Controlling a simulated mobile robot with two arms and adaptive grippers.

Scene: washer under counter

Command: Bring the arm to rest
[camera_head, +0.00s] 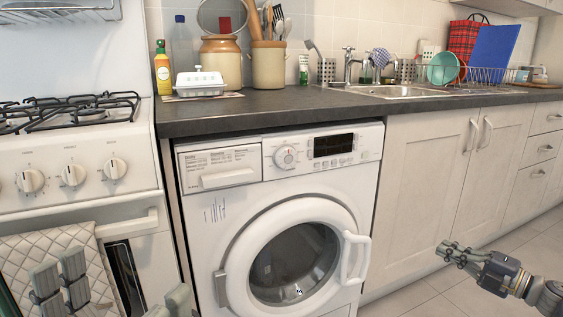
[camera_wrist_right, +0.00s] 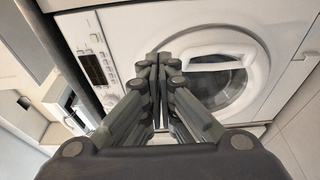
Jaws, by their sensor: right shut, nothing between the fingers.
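My right gripper (camera_head: 445,251) is in front of the lower cabinet at the right in the head view. Its fingers are together and empty, and the wrist view also shows the closed fingertips (camera_wrist_right: 158,62). The white washing machine (camera_head: 200,240) stands under the counter. Its round door (camera_head: 232,262) looks closed, with a handle (camera_head: 355,258) on its right side. My right gripper is apart from it, to the right of the handle. My left gripper (camera_head: 125,285) shows at the bottom left, its fingers spread with nothing between them; its base is cut off.
A white stove (camera_head: 75,215) with a hanging cloth (camera_head: 50,255) stands left of the washer, behind my left gripper. The dark counter (camera_head: 265,110) holds jars, bottles, a sink and a dish rack. Free floor (camera_head: 425,297) shows at lower right.

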